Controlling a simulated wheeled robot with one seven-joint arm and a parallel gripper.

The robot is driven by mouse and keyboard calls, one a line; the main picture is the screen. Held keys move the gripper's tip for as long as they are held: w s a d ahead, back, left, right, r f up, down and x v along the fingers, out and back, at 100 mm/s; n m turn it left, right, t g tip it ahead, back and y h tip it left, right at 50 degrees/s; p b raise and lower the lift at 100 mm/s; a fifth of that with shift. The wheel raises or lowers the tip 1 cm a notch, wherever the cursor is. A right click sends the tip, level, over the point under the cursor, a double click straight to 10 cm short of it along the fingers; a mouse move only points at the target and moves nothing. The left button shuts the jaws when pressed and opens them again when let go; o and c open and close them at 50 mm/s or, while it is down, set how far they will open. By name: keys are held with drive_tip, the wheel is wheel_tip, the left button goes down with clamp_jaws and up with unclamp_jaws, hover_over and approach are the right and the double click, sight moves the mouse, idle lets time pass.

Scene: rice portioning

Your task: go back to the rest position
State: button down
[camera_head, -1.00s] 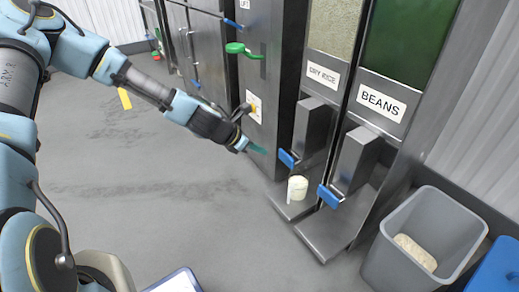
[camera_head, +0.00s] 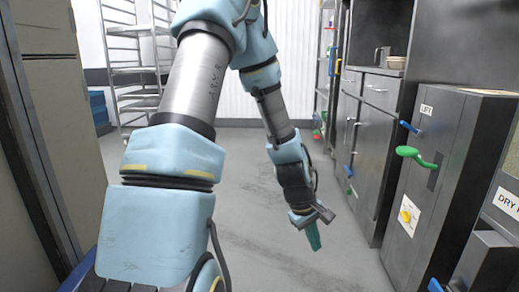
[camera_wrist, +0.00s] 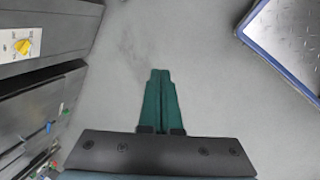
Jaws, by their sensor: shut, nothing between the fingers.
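My gripper (camera_head: 313,238) hangs at the end of my arm in the head view, pointing down over the grey floor in the middle of the aisle. Its green fingers are together and hold nothing. In the wrist view my gripper (camera_wrist: 161,75) shows the two green fingers side by side, with bare floor beyond them. The gripper touches nothing in either view.
A steel cabinet (camera_head: 446,165) with a green lever (camera_head: 418,156) and a yellow knob stands at right, beside the dry rice dispenser (camera_head: 507,205). A wire rack (camera_head: 135,72) stands at the back left. A blue-edged platform (camera_wrist: 290,40) shows in the wrist view. The floor between is clear.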

drive_tip(key=s+a+r+m+y, duration=0.1)
drive_tip(key=a+r+m, duration=0.1)
drive_tip(key=a+r, duration=0.35)
drive_tip(key=s+a+r+m+t+y, duration=0.1)
drive_tip(key=a+r+m, duration=0.15)
drive_tip(key=a, duration=0.55)
drive_tip(key=s+a+r+m+y, duration=0.2)
drive_tip(key=a+r, duration=0.2)
drive_tip(key=a, duration=0.3)
wheel_tip(320, 180, up, 33)
drive_tip(key=a+p, duration=0.1)
drive_tip(key=p, duration=3.2)
drive_tip(key=shift+r, duration=0.15)
